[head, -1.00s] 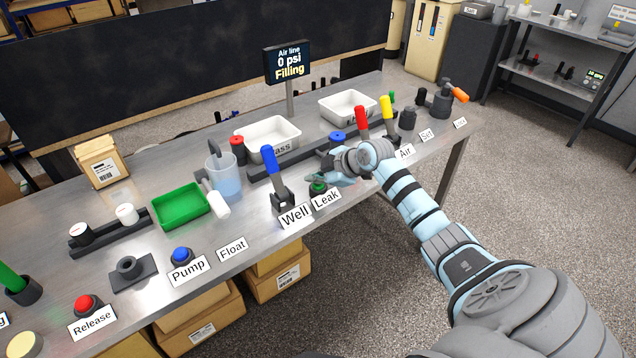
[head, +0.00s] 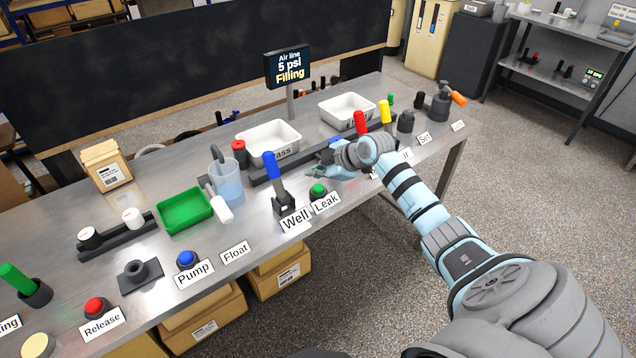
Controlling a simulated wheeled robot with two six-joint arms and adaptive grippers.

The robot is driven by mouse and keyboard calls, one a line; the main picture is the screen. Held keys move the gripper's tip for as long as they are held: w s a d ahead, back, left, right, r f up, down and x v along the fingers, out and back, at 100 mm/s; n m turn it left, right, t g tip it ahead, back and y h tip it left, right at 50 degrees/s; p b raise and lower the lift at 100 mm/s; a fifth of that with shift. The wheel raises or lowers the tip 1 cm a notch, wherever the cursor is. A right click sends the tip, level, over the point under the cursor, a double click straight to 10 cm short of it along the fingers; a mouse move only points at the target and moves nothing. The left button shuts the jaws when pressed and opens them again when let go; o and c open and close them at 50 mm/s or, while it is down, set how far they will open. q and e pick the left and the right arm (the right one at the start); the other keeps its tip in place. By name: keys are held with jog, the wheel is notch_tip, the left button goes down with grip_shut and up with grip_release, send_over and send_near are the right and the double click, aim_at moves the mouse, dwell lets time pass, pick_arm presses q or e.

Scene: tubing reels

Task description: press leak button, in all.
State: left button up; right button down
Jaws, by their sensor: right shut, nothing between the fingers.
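The leak button (head: 318,190) is a green dome on a dark base, standing behind the "Leak" label (head: 327,203) near the table's front edge. My right gripper (head: 314,173) is shut and empty. It hovers just behind and above the green button in the picture, apart from it. The button's top shows clearly. A sign (head: 288,66) at the back reads "Air line 5 psi Filling". My left gripper is out of view.
A blue-handled lever (head: 271,167) stands left of the button, behind the "Well" label. Red (head: 360,122) and yellow (head: 384,112) handles stand behind my right arm. A water jug (head: 228,182) and green tray (head: 185,211) sit further left.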

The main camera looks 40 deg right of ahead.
aim_at(317, 189)
notch_tip(317, 189, up, 3)
jog(key=shift+r+p, duration=0.15)
jog(key=shift+p, duration=1)
